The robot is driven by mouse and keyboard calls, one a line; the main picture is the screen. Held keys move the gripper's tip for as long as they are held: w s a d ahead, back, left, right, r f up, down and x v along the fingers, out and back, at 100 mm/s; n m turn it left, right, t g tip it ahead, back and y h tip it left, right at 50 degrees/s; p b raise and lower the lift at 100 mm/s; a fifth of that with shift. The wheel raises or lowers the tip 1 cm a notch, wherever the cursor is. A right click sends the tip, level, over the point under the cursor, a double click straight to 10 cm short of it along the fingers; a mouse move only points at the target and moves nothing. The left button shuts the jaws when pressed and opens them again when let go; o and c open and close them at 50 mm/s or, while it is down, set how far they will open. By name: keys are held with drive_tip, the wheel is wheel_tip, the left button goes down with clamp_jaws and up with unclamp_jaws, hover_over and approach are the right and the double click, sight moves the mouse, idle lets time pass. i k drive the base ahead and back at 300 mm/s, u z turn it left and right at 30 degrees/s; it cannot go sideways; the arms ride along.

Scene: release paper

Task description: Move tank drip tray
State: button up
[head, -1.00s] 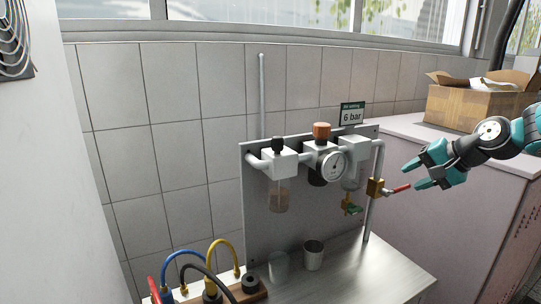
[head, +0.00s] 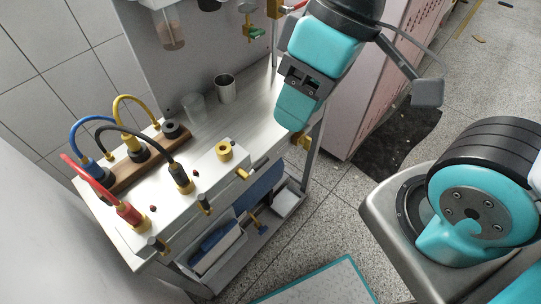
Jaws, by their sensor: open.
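A small pale, shallow tray (head: 288,203) rests at the right end of the cart's lower shelf, beside a blue tank (head: 266,188) with a brass valve (head: 256,220). I take it for the drip tray. The cart's worktop edge and the tank partly hide that shelf. My gripper (head: 294,118) hangs over the right end of the worktop in the picture, pointing down. One teal finger shows clearly and the other is mostly hidden. It is open, with nothing seen in it, and it is apart from the tray.
The worktop (head: 236,113) carries a metal cup (head: 224,89), a clear cup (head: 194,107) and a hose manifold (head: 135,170). A pink-grey cabinet (head: 352,110) stands to the right. A teal-edged mat (head: 322,286) lies on the floor. Speckled floor between cart and mat is clear.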

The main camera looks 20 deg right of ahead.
sight(284, 203)
drive_tip(key=z, duration=0.15)
drive_tip(key=k, duration=0.45)
drive_tip(key=z, duration=1.25)
drive_tip(key=i, duration=0.7)
drive_tip(key=u, duration=0.7)
drive_tip(key=i, duration=0.4)
drive_tip(key=u, duration=0.4)
